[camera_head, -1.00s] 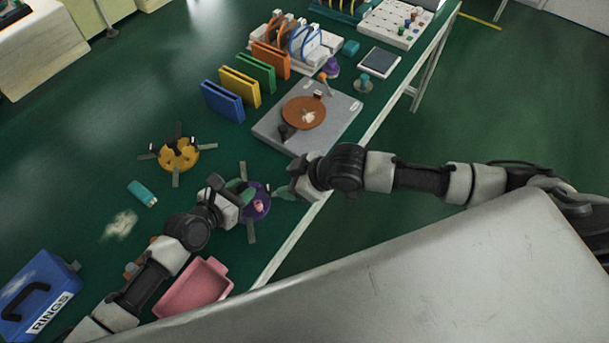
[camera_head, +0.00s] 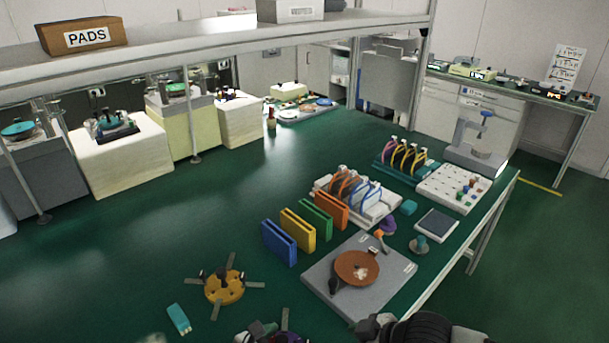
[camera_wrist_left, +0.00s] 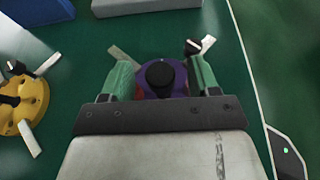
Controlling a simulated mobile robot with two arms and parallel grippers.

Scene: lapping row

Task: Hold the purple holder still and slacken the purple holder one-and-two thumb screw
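The purple holder (camera_wrist_left: 181,92) lies between the two green fingers of my left gripper (camera_wrist_left: 162,80) in the left wrist view. The fingers appear to press on its opposite sides. A round black knob (camera_wrist_left: 160,75) stands at its middle, and pale arms stick out from it. A small dark knob (camera_wrist_left: 192,46) sits by the right-hand arm; I cannot tell which screw it is. In the head view the holder (camera_head: 290,337) and my left gripper are cut by the bottom edge. My right gripper (camera_head: 372,326) is at the bottom right, its fingertips out of frame.
A yellow holder (camera_head: 224,288) and a teal block (camera_head: 178,319) lie to the left. A grey plate (camera_head: 325,285) with a brown disc (camera_head: 357,267) lies behind my right gripper. Colored upright slabs (camera_head: 279,242) and racks stand farther back. The green bench left of the slabs is clear.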

